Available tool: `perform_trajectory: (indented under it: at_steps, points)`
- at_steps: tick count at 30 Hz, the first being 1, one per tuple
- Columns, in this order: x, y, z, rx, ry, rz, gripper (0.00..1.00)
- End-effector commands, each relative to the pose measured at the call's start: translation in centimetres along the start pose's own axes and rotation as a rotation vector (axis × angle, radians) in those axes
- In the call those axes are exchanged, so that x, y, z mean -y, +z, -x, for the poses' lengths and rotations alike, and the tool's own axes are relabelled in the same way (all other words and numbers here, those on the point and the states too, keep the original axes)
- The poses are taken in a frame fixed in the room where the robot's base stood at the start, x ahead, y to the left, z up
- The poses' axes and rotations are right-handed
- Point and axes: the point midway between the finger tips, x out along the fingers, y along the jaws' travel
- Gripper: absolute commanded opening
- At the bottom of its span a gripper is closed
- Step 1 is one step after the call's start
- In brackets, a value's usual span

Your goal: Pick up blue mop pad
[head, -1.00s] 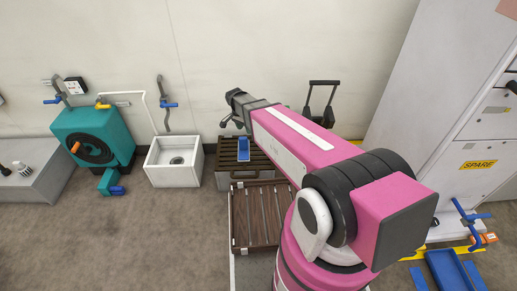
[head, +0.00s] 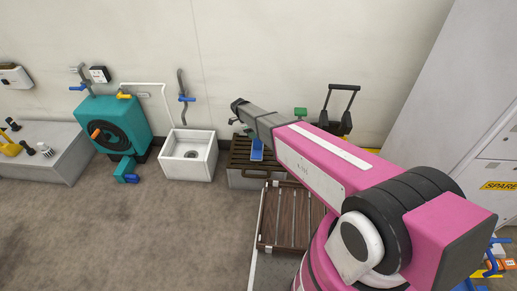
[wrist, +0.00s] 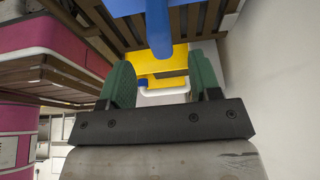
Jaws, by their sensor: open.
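A flat blue piece (head: 257,150), which looks like the mop pad, lies on the dark slatted platform (head: 240,160) in the head view, partly hidden by my arm. In the wrist view a blue thing (wrist: 158,35) hangs down from the top edge, in front of dark slats; I cannot tell whether it is the same piece. My gripper (wrist: 163,80) is open, its two green fingers apart with nothing held between them. Yellow surfaces show beyond the fingers. In the head view my gripper cannot be made out clearly.
A white sink (head: 188,168) and a teal hose reel (head: 112,125) stand left along the wall. A brown slatted rack (head: 283,225) lies in front of the platform. A black-handled frame (head: 338,105) stands behind my arm. A grey cabinet (head: 450,100) is at right. Floor at left is clear.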

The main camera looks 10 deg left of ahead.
Motion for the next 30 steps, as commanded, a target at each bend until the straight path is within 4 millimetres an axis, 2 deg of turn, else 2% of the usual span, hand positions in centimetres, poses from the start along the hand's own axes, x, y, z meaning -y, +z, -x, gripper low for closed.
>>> perform_trajectory:
  at_steps: [3, 11, 18, 26, 27, 29, 30]
  points:
    - [0.1, 0.0, -1.6, 0.0, 0.001, 0.0, 0.57]
    - [0.1, -0.2, -3.4, 0.0, 0.001, 0.0, 0.57]
    - [0.1, -0.3, -6.7, 0.0, 0.0, 0.001, 0.57]
    - [0.1, -0.3, -7.3, 0.0, -0.001, 0.001, 0.57]
    - [0.1, -0.3, -7.3, 0.0, -0.001, 0.001, 0.54]
    - [0.1, -0.3, -7.2, 0.0, 0.0, 0.001, 0.35]
    - [0.1, -0.3, -7.2, 0.0, 0.0, 0.001, 0.22]
